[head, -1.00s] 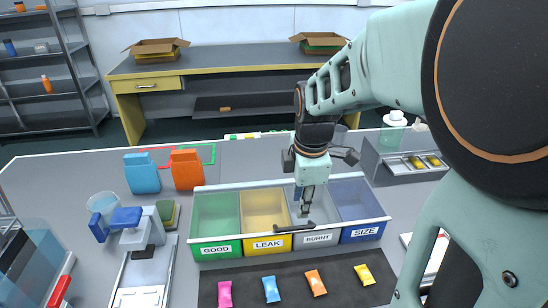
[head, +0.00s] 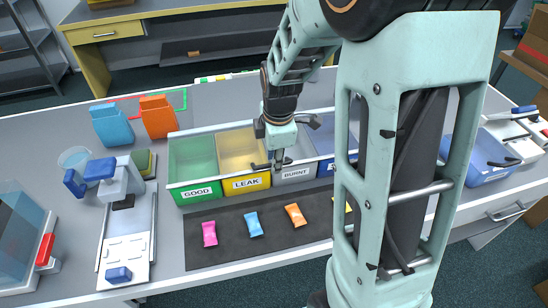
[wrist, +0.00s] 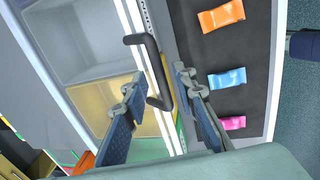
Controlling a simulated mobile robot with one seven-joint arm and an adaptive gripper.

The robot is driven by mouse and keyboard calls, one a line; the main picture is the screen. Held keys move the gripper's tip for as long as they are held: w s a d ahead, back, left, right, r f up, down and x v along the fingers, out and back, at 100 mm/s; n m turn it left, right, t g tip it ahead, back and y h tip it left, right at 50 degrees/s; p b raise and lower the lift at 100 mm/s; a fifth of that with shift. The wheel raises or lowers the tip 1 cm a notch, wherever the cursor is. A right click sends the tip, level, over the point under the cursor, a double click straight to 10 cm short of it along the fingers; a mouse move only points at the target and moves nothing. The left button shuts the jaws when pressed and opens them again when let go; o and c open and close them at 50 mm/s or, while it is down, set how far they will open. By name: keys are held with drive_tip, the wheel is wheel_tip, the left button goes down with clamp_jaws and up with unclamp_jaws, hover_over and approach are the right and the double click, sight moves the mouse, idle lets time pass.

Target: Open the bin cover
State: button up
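The bin unit in the head view has a green GOOD bin (head: 192,160), a yellow LEAK bin (head: 240,150), a grey BURNT bin (head: 296,174) and a blue SIZE bin partly behind my arm. A clear cover with a pale frame (head: 180,186) appears to lie flat over them. Its black handle (head: 258,165) is at the front edge, and it also shows in the wrist view (wrist: 150,72). My gripper (head: 278,166) points down at the handle. In the wrist view my gripper (wrist: 160,86) is open, one finger on each side of the handle's near end, with gaps visible.
A dark mat (head: 225,257) in front holds pink (head: 209,233), blue (head: 253,224) and orange (head: 295,214) packets. Blue (head: 112,125) and orange (head: 158,117) containers stand behind left. A scale-like device (head: 118,180) is at left, a blue tray (head: 485,168) at right.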

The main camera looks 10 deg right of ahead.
clamp_jaws()
drive_tip(key=shift+r, duration=0.15)
